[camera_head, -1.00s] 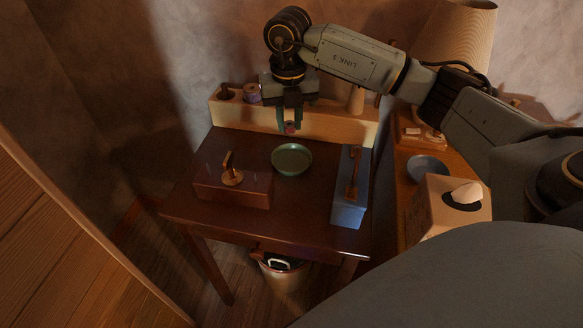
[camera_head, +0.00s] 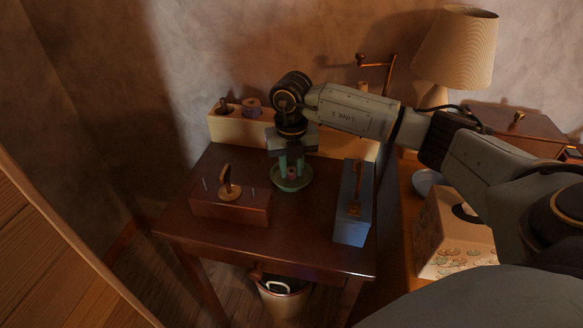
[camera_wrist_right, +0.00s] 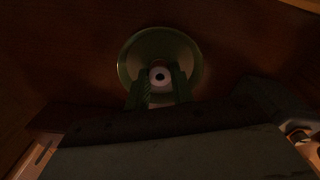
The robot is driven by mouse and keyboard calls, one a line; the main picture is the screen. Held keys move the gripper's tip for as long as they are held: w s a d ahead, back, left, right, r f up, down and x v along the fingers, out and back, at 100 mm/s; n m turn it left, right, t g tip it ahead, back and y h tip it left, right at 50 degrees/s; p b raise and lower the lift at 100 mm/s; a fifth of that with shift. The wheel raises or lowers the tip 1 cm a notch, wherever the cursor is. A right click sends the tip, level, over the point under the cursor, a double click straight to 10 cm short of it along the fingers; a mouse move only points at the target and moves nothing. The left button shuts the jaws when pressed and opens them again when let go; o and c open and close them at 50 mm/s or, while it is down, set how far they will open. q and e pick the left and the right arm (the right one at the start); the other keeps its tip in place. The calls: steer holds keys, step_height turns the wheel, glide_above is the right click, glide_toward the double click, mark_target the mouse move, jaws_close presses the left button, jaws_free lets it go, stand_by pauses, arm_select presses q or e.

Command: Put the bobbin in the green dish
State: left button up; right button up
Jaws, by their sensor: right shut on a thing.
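The green dish (camera_head: 307,181) stands on the dark wooden table, and it also shows in the right wrist view (camera_wrist_right: 186,50). My right gripper (camera_head: 291,172) points down over the dish with its green fingers shut on the bobbin (camera_head: 292,171). In the right wrist view the bobbin (camera_wrist_right: 160,75) shows end-on, pale with a dark centre hole, between the fingertips and within the dish's outline. I cannot tell whether the bobbin touches the dish. My left gripper is not in view.
A brown box with a handle (camera_head: 230,205) is left of the dish, and a blue box with a handle (camera_head: 352,205) is right. A lamp (camera_head: 455,48) and tissue box (camera_head: 447,238) are further right.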

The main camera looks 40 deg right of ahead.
steer(key=shift+f, duration=0.15)
steer(key=o, duration=0.9)
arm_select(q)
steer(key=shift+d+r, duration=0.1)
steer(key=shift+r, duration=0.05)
arm_select(e)
steer(key=shift+o, duration=0.2)
steer(key=shift+r, duration=0.3)
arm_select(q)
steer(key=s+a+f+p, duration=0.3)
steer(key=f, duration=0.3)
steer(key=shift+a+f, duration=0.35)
arm_select(e)
step_height(320, 180, up, 12)
steer(key=shift+f, duration=0.1)
